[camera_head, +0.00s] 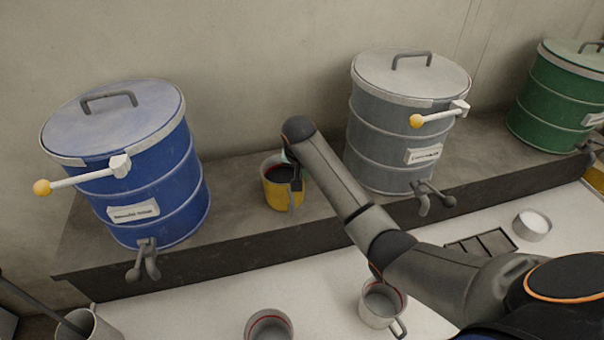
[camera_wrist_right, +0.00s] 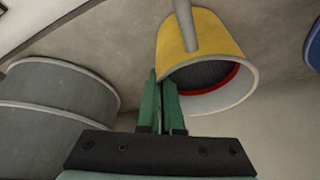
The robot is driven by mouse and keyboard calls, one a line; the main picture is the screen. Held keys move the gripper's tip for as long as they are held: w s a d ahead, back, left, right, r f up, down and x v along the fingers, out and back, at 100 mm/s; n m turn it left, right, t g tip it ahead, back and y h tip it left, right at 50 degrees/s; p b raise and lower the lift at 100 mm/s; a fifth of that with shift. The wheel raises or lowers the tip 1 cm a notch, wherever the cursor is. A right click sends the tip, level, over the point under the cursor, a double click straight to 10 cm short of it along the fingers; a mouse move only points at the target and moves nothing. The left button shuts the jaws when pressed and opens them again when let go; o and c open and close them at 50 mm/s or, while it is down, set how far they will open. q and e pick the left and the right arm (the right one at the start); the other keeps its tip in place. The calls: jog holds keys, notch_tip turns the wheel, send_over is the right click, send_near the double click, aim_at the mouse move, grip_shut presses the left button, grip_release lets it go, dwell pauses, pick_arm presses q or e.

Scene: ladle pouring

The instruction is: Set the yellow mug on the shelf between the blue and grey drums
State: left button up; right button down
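The yellow mug (camera_head: 273,192) is upright at the shelf (camera_head: 240,235), between the blue drum (camera_head: 155,185) and the grey drum (camera_head: 385,150). Its inside is dark with a red ring, and its grey handle faces the front right. Whether its base touches the shelf is hard to tell. My right gripper (camera_head: 288,158) is at the mug's rim. In the right wrist view, its green fingers (camera_wrist_right: 161,100) are close together with the yellow mug's wall (camera_wrist_right: 172,45) between them; the grey drum (camera_wrist_right: 55,95) is at the left. My left gripper is out of view.
A green drum (camera_head: 555,100) stands farther right on the shelf. On the white counter below are metal mugs (camera_head: 381,306) (camera_head: 268,328), a small white-filled bowl (camera_head: 532,225) and a dark grate (camera_head: 482,243). Drum levers and taps stick out at the front.

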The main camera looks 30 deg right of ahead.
jog(key=shift+w+r, duration=0.1)
jog(key=c, duration=1.4)
grip_release()
jog(key=shift+f, duration=0.2)
jog(key=o, duration=0.3)
jog(key=v, duration=1.2)
jog(key=shift+r, duration=0.15)
